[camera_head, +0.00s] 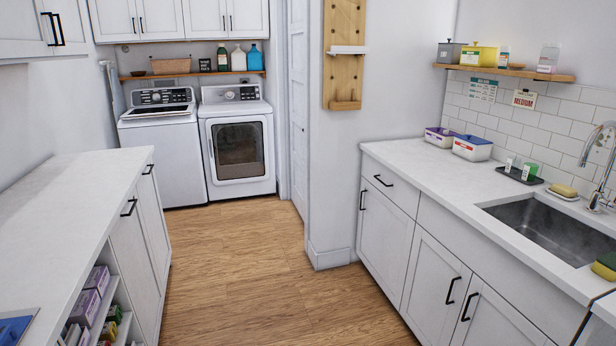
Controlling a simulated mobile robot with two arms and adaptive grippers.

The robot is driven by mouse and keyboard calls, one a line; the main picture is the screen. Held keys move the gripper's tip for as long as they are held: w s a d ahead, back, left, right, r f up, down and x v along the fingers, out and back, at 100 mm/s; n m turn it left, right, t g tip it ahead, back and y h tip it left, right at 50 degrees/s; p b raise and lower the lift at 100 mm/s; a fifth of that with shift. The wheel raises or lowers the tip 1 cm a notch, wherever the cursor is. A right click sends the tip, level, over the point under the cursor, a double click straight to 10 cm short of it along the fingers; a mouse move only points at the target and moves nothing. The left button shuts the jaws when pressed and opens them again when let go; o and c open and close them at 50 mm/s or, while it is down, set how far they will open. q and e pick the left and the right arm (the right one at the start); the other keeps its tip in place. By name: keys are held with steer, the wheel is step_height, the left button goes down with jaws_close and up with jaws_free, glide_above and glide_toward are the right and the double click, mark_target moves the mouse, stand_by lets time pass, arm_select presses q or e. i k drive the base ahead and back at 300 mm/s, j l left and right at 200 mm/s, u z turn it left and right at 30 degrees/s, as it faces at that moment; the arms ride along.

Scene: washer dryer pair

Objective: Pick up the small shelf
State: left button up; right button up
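A tall wooden pegboard (344,75) hangs on the white wall right of the doorway. A small wooden ledge (345,105) sits lower on the same board. I cannot tell for sure which of these is the small shelf. A longer wooden shelf (508,72) on the right wall carries a yellow box, a grey box and bottles. Neither of my grippers shows in the head view.
White counters run along the left (70,215) and right (410,165), the right one with a sink (560,225). A washer (160,150) and dryer (238,145) stand at the back. The wooden floor (250,275) between the counters is clear.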

mark_target(335, 49)
steer(key=i, duration=1.9)
